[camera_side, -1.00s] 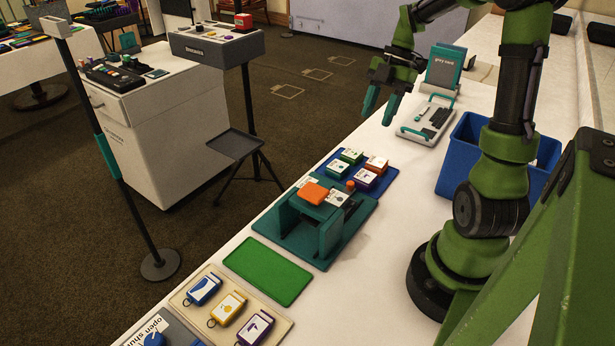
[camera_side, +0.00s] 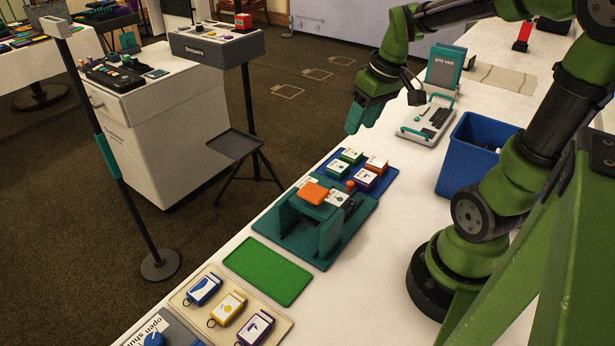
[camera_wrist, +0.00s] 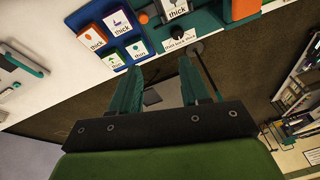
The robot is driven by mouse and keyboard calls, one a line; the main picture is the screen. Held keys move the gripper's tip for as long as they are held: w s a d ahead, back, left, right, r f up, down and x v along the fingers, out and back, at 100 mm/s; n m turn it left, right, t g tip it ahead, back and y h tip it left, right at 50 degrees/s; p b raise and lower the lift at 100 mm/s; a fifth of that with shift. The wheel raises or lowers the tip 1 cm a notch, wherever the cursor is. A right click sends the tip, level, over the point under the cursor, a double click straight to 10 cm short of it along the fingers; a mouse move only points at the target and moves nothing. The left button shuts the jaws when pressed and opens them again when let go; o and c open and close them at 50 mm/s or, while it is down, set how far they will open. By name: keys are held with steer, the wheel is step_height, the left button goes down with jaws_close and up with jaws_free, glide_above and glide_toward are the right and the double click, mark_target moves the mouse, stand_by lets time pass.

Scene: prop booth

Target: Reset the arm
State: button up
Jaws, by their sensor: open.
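My gripper (camera_side: 361,118) is open and empty, with teal fingers. In the side view it hangs in the air above the white table's far edge, beyond the blue mat with tags. In the wrist view my gripper (camera_wrist: 157,100) shows two teal fingers spread apart with nothing between them, pointing towards the floor past the table edge. My green arm bends from its base at the right.
A teal stand (camera_side: 296,232) holds an orange piece (camera_side: 313,192). Near it are a blue mat (camera_side: 384,186) with several tags, a green mat (camera_side: 267,270) and a beige tray (camera_side: 278,325) with tags. A blue bin (camera_side: 455,166) and a clipboard-like tray (camera_side: 428,122) stand behind.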

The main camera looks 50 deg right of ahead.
steer(key=s+a+r+t, duration=0.2)
steer(key=a, duration=0.4)
steer(key=s+a+r+m+t+y, duration=0.1)
steer(key=a+r+t, duration=0.1)
steer(key=a, duration=0.5)
steer(key=shift+s+a+r, duration=0.25)
steer(key=shift+s+r, duration=0.1)
steer(key=shift+s, duration=0.05)
